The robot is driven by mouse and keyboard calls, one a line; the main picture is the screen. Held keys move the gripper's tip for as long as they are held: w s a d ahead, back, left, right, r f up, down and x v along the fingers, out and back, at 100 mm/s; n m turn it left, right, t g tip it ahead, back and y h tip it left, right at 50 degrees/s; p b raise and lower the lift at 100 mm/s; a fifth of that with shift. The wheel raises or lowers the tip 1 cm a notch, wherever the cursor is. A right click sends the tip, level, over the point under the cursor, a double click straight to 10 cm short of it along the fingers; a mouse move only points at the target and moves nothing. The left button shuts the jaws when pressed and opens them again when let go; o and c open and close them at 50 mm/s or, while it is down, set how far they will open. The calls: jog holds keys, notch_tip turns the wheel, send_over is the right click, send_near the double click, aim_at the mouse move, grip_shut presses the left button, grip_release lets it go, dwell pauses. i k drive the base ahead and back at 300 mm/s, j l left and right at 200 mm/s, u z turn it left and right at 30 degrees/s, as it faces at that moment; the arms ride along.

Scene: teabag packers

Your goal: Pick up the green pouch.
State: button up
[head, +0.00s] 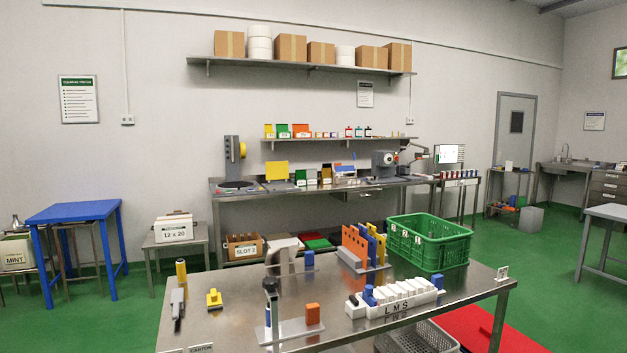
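I cannot single out a green pouch with certainty. A small green packet (283,131) stands between a yellow and an orange one on the small wall shelf (340,139) at the back. Another small green item (301,175) stands on the long steel bench below, right of a yellow panel (277,170). Both are too small to tell whether they are pouches. My gripper is not in view.
A steel table (235,325) stands in front, with a green crate (430,242), a white slotted rack (395,298), orange and yellow upright pieces (355,243) and hand tools. The long steel bench (300,190) is behind it. Green floor (120,325) is open at left.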

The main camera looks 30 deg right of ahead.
aim_at(300, 174)
jog(key=i+j+u, duration=0.25)
jog(key=u, duration=0.15)
jog(key=i+j+u, duration=0.5)
jog(key=i+u, duration=0.5)
jog(key=u, duration=0.25)
jog(key=i+j, duration=0.1)
jog(key=i, duration=0.4)
jog(key=i+j, duration=0.1)
jog(key=i, duration=0.4)
jog(key=i+l+z, duration=0.15)
jog(key=i+z, duration=0.25)
jog(key=i+l+z, duration=0.1)
jog(key=i+z, duration=0.15)
jog(key=z, duration=0.15)
jog(key=i+z, duration=0.35)
jog(key=i+j+z, duration=0.2)
jog(key=i+z, duration=0.2)
jog(key=i+j+z, duration=0.1)
jog(key=i+z, duration=0.35)
jog(key=i, duration=1.55)
jog(key=i+l+z, duration=0.15)
jog(key=i+z, duration=0.2)
jog(key=i, duration=0.2)
jog(key=i+z, duration=0.4)
jog(key=i+j+z, duration=0.15)
jog(key=i+z, duration=0.2)
jog(key=i, duration=0.3)
jog(key=i+j+z, duration=0.4)
jog(key=i+l, duration=0.1)
